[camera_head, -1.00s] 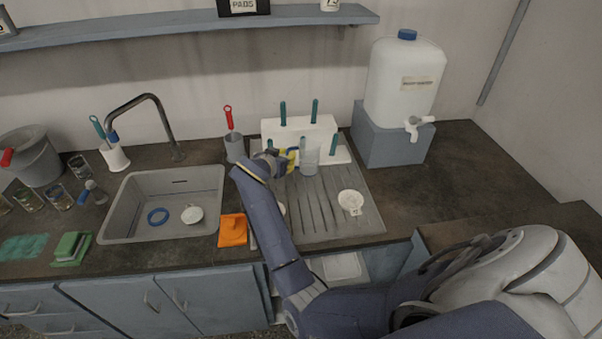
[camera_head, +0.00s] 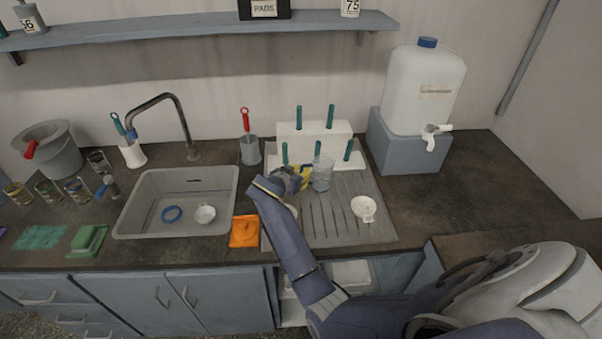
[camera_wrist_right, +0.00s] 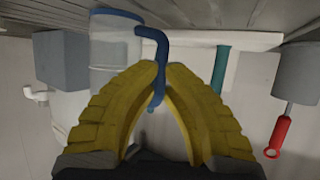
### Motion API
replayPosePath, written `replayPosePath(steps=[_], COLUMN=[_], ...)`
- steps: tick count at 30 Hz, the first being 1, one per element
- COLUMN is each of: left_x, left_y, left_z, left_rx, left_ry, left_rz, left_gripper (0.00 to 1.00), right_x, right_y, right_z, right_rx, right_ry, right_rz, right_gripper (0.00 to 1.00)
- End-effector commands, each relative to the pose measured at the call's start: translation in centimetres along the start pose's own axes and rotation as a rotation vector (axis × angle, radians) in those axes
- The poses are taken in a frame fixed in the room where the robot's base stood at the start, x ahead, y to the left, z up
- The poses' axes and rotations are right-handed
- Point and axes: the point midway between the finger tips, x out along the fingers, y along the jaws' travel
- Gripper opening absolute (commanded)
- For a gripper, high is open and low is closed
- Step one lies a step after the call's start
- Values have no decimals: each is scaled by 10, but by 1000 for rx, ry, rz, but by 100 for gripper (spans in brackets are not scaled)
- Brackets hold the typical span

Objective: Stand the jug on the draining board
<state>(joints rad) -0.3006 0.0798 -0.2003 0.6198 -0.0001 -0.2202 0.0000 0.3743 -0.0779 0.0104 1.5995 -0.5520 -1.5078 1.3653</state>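The jug (camera_head: 322,174) is a clear cylinder, upright, at the back of the grey draining board (camera_head: 345,232). Its blue handle (camera_wrist_right: 160,62) shows in the right wrist view, where the clear body (camera_wrist_right: 112,52) is also seen, upside down. My right gripper (camera_head: 303,178) is left of the jug; its yellow fingers (camera_wrist_right: 162,80) are shut on the handle. The jug's base is at or just above the board; I cannot tell if it touches. My left gripper is not in view.
A white peg rack (camera_head: 312,135) with teal pegs stands close behind the jug. A white strainer-like cup (camera_head: 363,208) lies on the board's right side. An orange cloth (camera_head: 244,232) and the sink (camera_head: 150,222) are to the left. The board's front middle is clear.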

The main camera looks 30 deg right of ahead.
Motion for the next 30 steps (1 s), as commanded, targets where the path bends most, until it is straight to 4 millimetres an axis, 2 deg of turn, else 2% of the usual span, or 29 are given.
replayPosePath(steps=[2, 3, 8, 19, 30], left_x=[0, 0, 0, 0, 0], left_y=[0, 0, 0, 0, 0], left_z=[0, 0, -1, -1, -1], left_rx=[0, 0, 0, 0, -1], left_ry=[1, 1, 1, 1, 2], left_rz=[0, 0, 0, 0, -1], left_gripper=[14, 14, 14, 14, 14], right_x=[1, 1, 1, 0, -33], right_y=[0, 0, 0, 0, 0], right_z=[2, 2, 2, -2, 0], right_rx=[0, 0, 0, 0, 1], right_ry=[0, 0, 0, 0, -2], right_rz=[0, 0, 0, 0, -1], right_gripper=[0, 9, 27, 27, 27])
